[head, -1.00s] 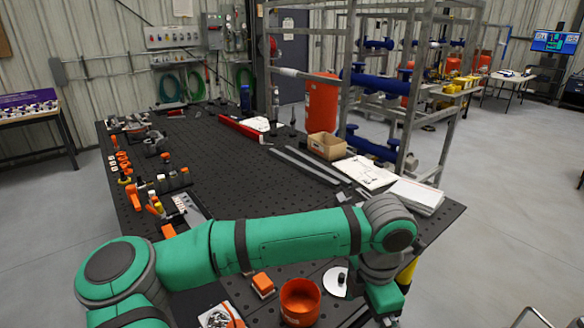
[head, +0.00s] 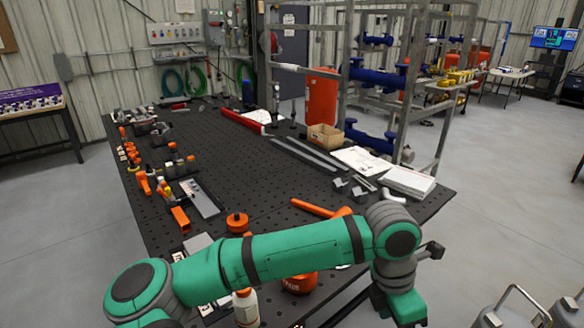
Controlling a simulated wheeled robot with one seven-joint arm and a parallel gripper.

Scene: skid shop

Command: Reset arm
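My green arm (head: 300,262) with grey joints lies across the lower part of the head view, over the near end of the black workbench (head: 262,190). It runs from a large joint at the lower left to a grey wrist joint (head: 400,240) at the right, near the bench's right edge. A green link (head: 402,305) points down from the wrist to the bottom of the picture. No gripper fingers can be made out, and I cannot see whether anything is held.
An orange hammer-like tool (head: 318,208), a round orange piece (head: 237,222), a white bottle (head: 246,308) and an orange cup (head: 300,284) are close to my arm. The bench's middle is mostly clear.

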